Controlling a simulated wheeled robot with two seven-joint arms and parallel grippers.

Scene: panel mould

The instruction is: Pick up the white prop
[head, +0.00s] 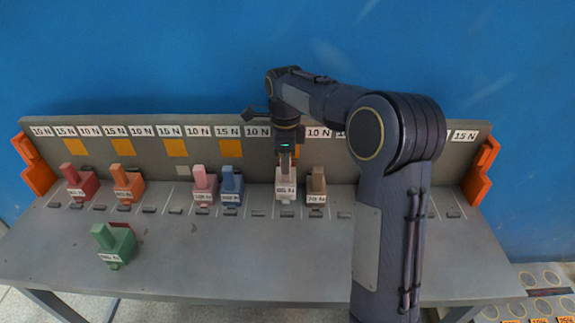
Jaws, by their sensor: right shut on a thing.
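The white prop (286,190) stands upright in the row along the back panel, with a small label on its front. My right gripper (286,160) comes down on it from above and is shut on its upper part. The prop looks to be at table level; I cannot tell whether its base touches the table. My left gripper is not in view.
A brown prop (317,186) stands close on the right. Blue (231,185), pink (203,187), orange (127,184) and red (77,184) props stand to the left. A green prop (113,246) stands nearer the front of the grey table (220,265). Orange brackets (37,170) flank the panel.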

